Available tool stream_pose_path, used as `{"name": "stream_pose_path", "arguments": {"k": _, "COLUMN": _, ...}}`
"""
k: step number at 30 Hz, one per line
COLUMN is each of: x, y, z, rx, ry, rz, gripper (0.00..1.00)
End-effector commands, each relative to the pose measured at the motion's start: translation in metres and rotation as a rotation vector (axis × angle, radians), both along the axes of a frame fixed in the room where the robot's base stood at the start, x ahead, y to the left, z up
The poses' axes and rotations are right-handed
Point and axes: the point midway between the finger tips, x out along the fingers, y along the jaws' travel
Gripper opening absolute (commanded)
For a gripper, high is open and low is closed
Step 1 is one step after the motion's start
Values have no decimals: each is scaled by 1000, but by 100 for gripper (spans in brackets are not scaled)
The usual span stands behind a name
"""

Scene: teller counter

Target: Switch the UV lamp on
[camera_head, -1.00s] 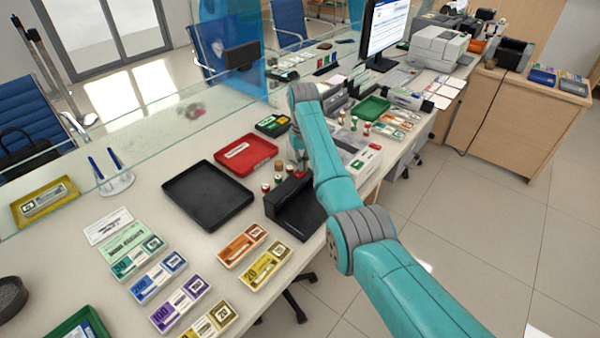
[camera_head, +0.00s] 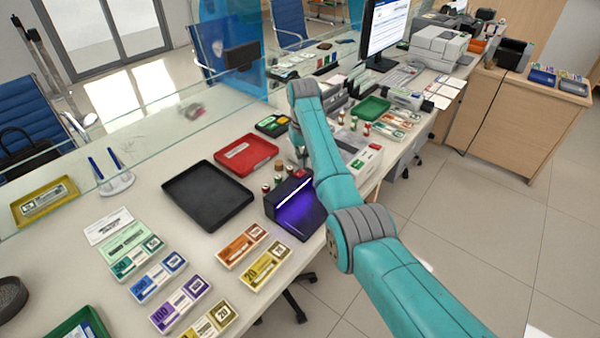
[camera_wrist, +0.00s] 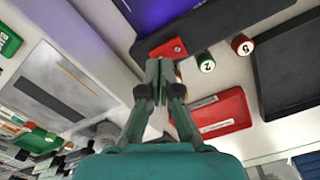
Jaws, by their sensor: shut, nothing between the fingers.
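The UV lamp (camera_head: 297,205) is a black box on the counter, right of the black tray. It is lit, with a bright strip and a violet glow inside. The violet glow also shows at the top of the wrist view (camera_wrist: 168,12). My gripper (camera_wrist: 158,70) is shut and empty, its fingertips close to a red part (camera_wrist: 168,48) at the lamp's dark housing. I cannot tell whether they touch it. In the head view my gripper is mostly hidden behind my arm, just behind the lamp.
Small capped bottles (camera_wrist: 206,62) stand close behind the lamp. A red tray (camera_head: 246,155) and a black tray (camera_head: 208,194) lie to its left. Banknote bundles (camera_head: 267,265) lie in front. A glass screen runs along the counter's far side.

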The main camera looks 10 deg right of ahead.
Motion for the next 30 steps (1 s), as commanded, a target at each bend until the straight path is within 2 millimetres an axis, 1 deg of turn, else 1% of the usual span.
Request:
{"name": "stream_pose_path", "arguments": {"k": 19, "x": 1, "y": 0, "z": 45, "rx": 0, "ry": -3, "rz": 0, "gripper": 0}}
{"name": "stream_pose_path", "arguments": {"k": 24, "x": 0, "y": 0, "z": 50, "rx": 0, "ry": -1, "rz": 0, "gripper": 0}}
{"name": "stream_pose_path", "arguments": {"k": 30, "x": 0, "y": 0, "z": 51, "rx": 0, "ry": 0, "rz": 0, "gripper": 0}}
